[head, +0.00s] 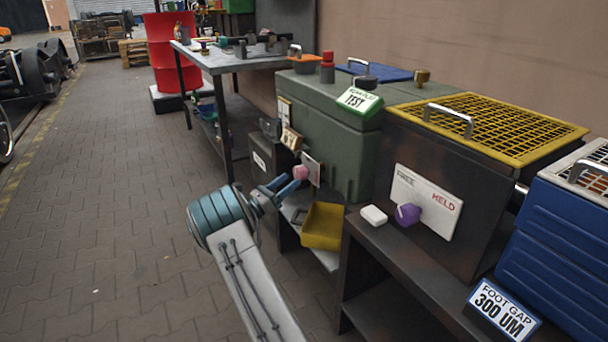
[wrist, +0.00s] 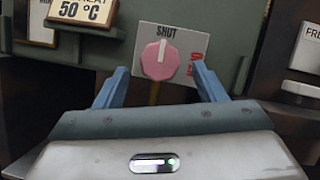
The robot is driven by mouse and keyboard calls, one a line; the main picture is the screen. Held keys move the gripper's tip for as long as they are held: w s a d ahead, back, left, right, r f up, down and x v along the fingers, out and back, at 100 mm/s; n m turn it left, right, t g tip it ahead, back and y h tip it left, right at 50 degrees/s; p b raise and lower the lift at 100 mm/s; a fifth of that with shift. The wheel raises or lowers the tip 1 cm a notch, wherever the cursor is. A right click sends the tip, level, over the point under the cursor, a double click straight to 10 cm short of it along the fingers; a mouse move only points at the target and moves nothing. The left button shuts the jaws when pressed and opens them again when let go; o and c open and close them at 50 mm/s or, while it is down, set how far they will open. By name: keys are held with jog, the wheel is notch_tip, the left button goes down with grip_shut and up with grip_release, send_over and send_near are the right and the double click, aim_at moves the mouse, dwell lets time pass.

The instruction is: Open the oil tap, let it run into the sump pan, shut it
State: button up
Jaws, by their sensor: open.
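The oil tap's pink knob (wrist: 160,60) sits on a white plate (wrist: 190,42) on the front of the green tank (head: 335,130). Its white mark points up at the word SHUT; red lettering at the plate's right is partly hidden by a finger. My gripper (wrist: 160,84) is open, its blue fingers on either side of the knob and a little short of it, with nothing held. The knob also shows in the head view (head: 301,172), just beyond my fingertips. The yellow sump pan (head: 322,226) sits on the low shelf below and right of the knob; its inside looks empty.
A dark box with a yellow grating (head: 500,128) and a purple knob (head: 407,213) stands right of the tank. A blue box (head: 560,230) is at far right. A workbench (head: 225,62) and red drum (head: 170,50) stand behind. The paved floor at left is clear.

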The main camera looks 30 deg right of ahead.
aim_at(304, 169)
jog(key=b+x, duration=0.1)
jog(key=x, duration=0.6)
jog(key=shift+b, duration=0.3)
jog(key=c, duration=1)
